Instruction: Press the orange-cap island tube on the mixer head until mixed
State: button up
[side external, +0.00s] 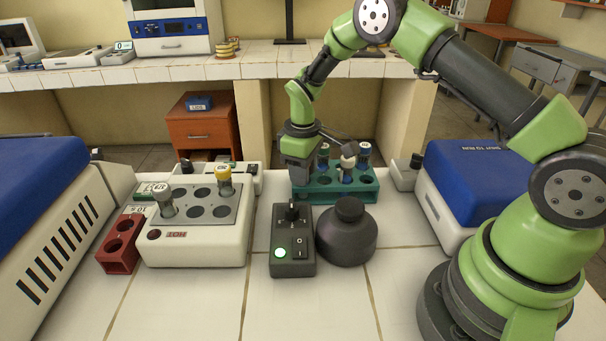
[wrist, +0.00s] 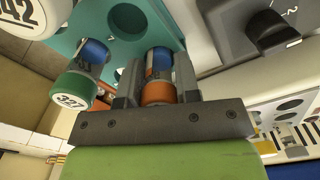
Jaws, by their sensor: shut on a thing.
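My gripper (side external: 298,165) is over the left end of the teal rack (side external: 360,190), pointing down. In the wrist view my gripper (wrist: 158,92) is shut on the orange-cap tube (wrist: 158,65), which shows blue below its cap. The tube's lower end is at the rack; I cannot tell whether it is still seated. In the side view it is hidden by the gripper. A dark round device (side external: 347,240) with a raised round top, apparently the mixer, stands in front of the rack. Beside it is a dark box (side external: 293,258) with a rocker switch and a lit green light.
A green-cap tube marked 327 (wrist: 75,90) and a white-cap tube (wrist: 30,15) are beside the gripper. A white heating block (side external: 195,250) with two tubes and a red rack (side external: 122,250) stand left. A blue-lidded machine (side external: 485,180) stands right. The front tiles are clear.

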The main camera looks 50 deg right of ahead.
jog(key=r, duration=1)
jog(key=shift+s+a+r, duration=0.2)
jog(key=shift+s+a, duration=0.05)
jog(key=shift+s, duration=0.15)
jog(key=s+a+r, duration=0.2)
jog(key=s, duration=0.4)
jog(key=s+a+r, duration=0.2)
jog(key=s, duration=0.5)
send_over(350, 206)
jog(key=shift+f, duration=2.35)
jog(key=shift+f, duration=0.6)
dwell(0.9)
notch_tip(350, 206, up, 6)
dwell(0.5)
jog(key=shift+w, duration=0.1)
dwell(0.3)
